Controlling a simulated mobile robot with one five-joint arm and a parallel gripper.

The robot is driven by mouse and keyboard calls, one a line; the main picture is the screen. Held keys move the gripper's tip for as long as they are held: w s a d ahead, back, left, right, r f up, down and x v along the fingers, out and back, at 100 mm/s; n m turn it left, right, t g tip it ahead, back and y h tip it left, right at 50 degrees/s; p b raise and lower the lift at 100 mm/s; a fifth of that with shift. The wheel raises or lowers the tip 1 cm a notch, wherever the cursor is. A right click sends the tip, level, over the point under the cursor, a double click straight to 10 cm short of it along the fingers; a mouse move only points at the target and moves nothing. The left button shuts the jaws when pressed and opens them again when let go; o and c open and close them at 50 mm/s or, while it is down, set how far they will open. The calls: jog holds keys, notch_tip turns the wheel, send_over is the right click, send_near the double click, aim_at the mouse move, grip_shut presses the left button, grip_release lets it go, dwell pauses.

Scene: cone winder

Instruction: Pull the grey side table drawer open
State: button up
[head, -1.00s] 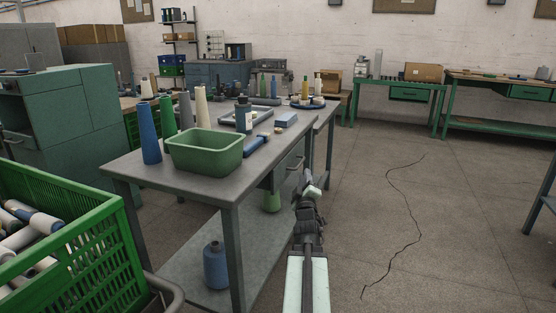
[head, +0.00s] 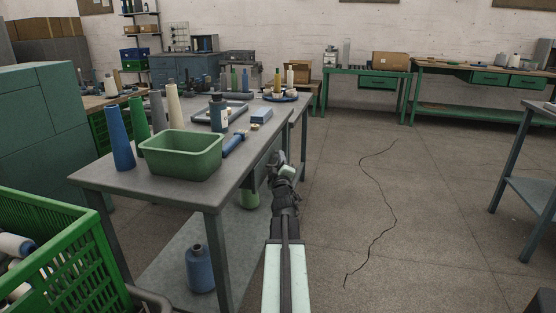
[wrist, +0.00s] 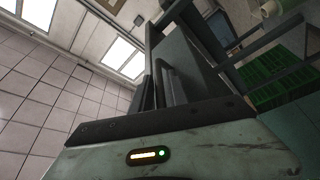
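The grey side table (head: 110,180) stands left of centre in the head view. Its drawer (head: 259,174) is under the top on the right side and looks closed. My gripper (head: 281,164) is in front of the drawer front, close to it, and hides the handle there. I cannot tell whether it touches. In the wrist view, dark bars (wrist: 165,85) rise beyond my gripper's body, against a grey surface. Handle and fingers are hard to tell apart there, and the finger opening is not clear.
On the table are a green bin (head: 180,155), several cones and bottles, and a blue-handled tool (head: 234,145). A blue jug (head: 200,270) stands on the lower shelf. A green crate (head: 60,250) is at lower left. Open floor (head: 420,210) lies to the right.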

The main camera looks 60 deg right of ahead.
grip_shut()
jog(key=shift+a+f, duration=0.1)
dwell(1.2)
jog(key=shift+a, duration=0.15)
jog(key=shift+s, duration=0.1)
